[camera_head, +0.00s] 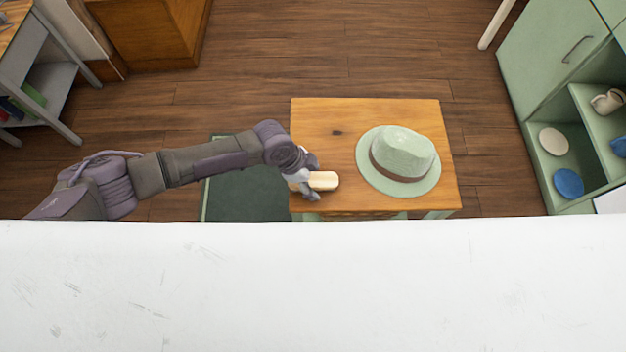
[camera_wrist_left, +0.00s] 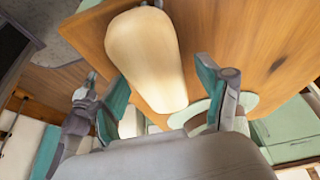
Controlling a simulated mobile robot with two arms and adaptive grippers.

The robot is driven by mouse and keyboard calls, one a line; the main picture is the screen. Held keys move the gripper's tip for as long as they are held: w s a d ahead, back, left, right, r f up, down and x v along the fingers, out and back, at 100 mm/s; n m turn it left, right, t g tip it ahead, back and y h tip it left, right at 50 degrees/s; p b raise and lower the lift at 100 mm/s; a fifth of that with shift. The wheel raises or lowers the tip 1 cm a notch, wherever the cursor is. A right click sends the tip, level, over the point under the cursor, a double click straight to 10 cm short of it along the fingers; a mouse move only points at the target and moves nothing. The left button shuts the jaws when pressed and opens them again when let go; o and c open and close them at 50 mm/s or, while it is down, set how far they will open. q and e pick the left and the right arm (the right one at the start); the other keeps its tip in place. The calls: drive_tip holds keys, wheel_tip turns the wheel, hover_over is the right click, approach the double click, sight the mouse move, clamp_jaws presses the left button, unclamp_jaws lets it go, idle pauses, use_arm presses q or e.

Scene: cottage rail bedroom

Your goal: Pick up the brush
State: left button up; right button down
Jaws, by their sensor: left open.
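The brush (camera_head: 325,180) is a pale cream, rounded oblong thing on the left part of a small wooden table (camera_head: 320,120). My left gripper (camera_head: 312,176) is at the table's left edge, close to the brush, with its fingers on either side of the brush's near end. In the left wrist view the brush (camera_wrist_left: 146,60) lies just ahead of the open left gripper (camera_wrist_left: 165,95), between the lines of its teal-padded fingers. I cannot tell whether the fingers touch it. The brush's underside is hidden. My right gripper is not in view.
A pale green hat (camera_head: 402,153) with a brown band sits on the table's right half. A green cabinet (camera_head: 545,70) with open shelves stands at right, a grey shelf (camera_head: 50,75) at left. A dark green mat (camera_head: 245,195) lies left of the table.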

sight(319, 179)
use_arm(q)
drive_tip(key=shift+c, duration=0.3)
drive_tip(key=c, duration=1.4)
drive_tip(key=shift+r, duration=0.65)
wheel_tip(319, 179, up, 3)
drive_tip(key=shift+f, duration=0.1)
drive_tip(key=s+d+r, duration=0.2)
drive_tip(key=s, duration=0.1)
drive_tip(key=s+d+r, duration=0.5)
drive_tip(key=s, duration=0.1)
drive_tip(key=shift+d+r, duration=0.25)
drive_tip(key=shift+d, duration=0.05)
